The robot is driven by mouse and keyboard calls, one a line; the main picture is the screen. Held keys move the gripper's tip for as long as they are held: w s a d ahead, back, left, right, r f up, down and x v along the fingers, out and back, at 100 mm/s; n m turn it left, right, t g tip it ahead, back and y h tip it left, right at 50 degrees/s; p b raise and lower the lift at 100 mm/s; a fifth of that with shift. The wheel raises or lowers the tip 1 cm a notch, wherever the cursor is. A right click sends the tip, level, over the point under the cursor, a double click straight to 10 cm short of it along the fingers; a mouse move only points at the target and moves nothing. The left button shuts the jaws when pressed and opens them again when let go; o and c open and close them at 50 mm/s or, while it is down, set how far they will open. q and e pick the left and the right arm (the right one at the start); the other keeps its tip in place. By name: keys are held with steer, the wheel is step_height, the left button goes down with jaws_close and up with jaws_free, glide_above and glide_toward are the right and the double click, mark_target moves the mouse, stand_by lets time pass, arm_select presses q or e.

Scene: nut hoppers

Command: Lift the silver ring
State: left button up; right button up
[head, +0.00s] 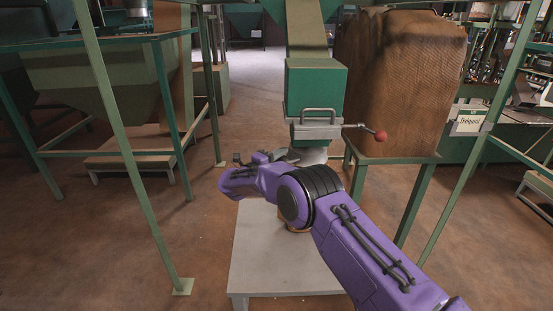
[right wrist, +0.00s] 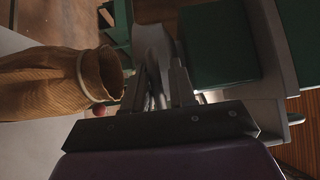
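My right arm reaches in from the lower right in the head view. My right gripper (right wrist: 158,82) shows in the right wrist view, its dark fingers around narrow shiny metal; whether they press on it I cannot tell. The grey metal spout (head: 309,156) hangs below the green hopper box (head: 315,90), beside my wrist; it also shows beyond the fingers in the right wrist view (right wrist: 152,42). I cannot make out a separate silver ring with certainty. A brown sack (right wrist: 40,85) with a paler band around its open mouth is left of the fingers. My left gripper is out of view.
A grey low platform (head: 275,265) stands under the spout. A red-knobbed lever (head: 379,135) sticks out right of the grey hopper outlet. Green posts (head: 125,150) flank the space, and a large brown block (head: 405,85) stands at right. Open floor (head: 90,240) lies at left.

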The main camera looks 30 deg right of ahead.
steer(key=v, duration=1)
steer(key=shift+a+b, duration=0.3)
steer(key=shift+b, duration=0.05)
steer(key=shift+f, duration=0.1)
